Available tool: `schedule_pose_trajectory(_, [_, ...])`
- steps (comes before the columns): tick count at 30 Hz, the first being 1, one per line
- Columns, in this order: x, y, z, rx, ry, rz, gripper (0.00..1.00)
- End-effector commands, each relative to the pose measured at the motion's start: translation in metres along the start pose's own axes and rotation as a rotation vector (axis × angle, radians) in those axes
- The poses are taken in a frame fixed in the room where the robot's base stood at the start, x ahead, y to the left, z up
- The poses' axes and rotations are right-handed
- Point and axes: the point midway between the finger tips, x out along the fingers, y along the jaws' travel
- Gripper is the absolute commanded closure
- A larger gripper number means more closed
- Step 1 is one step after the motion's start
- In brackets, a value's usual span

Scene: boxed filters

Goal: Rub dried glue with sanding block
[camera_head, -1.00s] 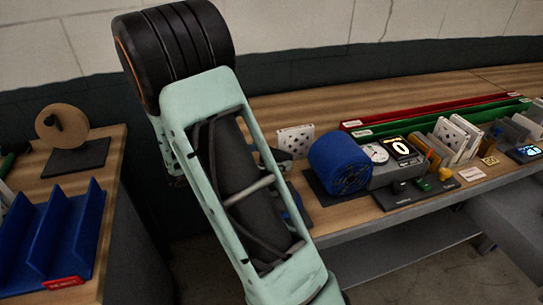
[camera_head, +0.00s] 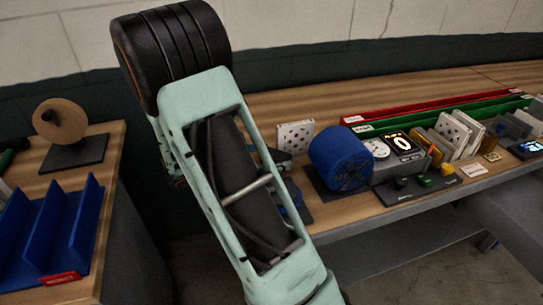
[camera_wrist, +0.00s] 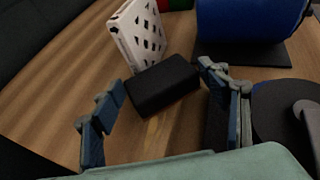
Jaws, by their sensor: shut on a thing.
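My gripper (camera_wrist: 161,78) has one finger on each side of a dark, rounded block (camera_wrist: 165,88) in the wrist view. This looks like the sanding block, and the gripper is shut on it. The block is low over the wooden bench (camera_wrist: 60,75); I cannot tell whether it touches the wood. A faint pale streak (camera_wrist: 152,130) shows on the wood on the near side of the block; I cannot tell if it is dried glue or grain. In the head view my arm hides most of the gripper and the block.
A white perforated box (camera_wrist: 141,36) stands just behind the block; it also shows in the head view (camera_head: 295,135). A blue roll (camera_head: 341,160) on a dark base is to its right. Gauges, a display (camera_head: 403,144) and more boxes (camera_head: 455,135) crowd the bench farther right.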

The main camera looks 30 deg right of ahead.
Motion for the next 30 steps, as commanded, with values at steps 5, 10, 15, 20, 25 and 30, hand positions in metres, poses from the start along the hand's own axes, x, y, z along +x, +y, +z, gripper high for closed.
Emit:
schedule_pose_trajectory(5, [-0.004,0.002,-0.001,0.000,0.001,0.002,0.58])
schedule_pose_trajectory(10, [-0.015,0.007,-0.005,0.000,0.002,0.003,0.58])
schedule_pose_trajectory(15, [-0.026,0.012,-0.010,-0.001,0.001,0.002,0.58])
schedule_pose_trajectory(20, [-0.030,0.013,-0.012,0.000,0.002,0.001,0.58])
schedule_pose_trajectory(25, [-0.040,0.019,-0.017,0.000,0.001,0.003,0.58])
schedule_pose_trajectory(30, [-0.051,0.024,-0.024,0.000,0.003,0.003,0.58])
